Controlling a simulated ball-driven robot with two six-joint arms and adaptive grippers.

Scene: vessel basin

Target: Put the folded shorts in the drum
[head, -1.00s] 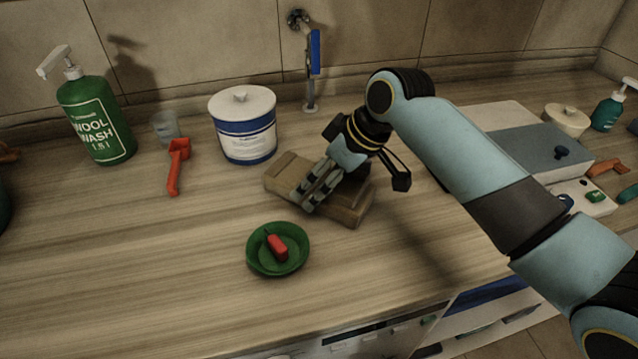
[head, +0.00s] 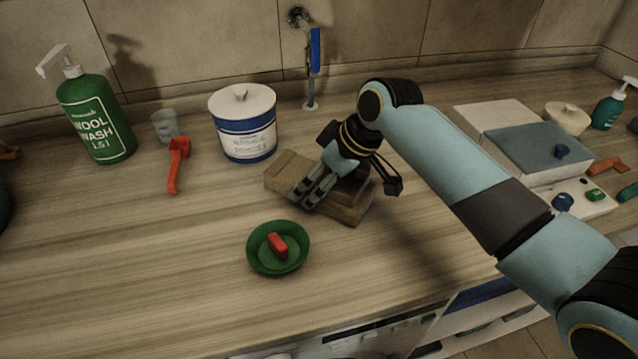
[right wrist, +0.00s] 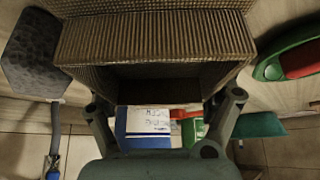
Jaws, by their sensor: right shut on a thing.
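A brown, ribbed, block-like thing (head: 287,172) lies on the counter in the middle of the head view. It may be the folded shorts, but I cannot tell for sure. My right gripper (head: 312,197) reaches down over it and is shut on it. In the right wrist view the brown ribbed thing (right wrist: 155,38) fills the upper middle, with a dark hollow facing the camera, and my right gripper (right wrist: 165,105) has a finger at each side. I cannot make out the drum. My left gripper is not in view.
A green dish (head: 262,262) with a red piece (head: 278,245) stands in front. A white-blue tub (head: 245,125), red scoop (head: 175,165) and green bottle (head: 98,125) stand left. A grey-lidded box (head: 530,145) is right. A white machine panel (head: 370,342) shows below the counter edge.

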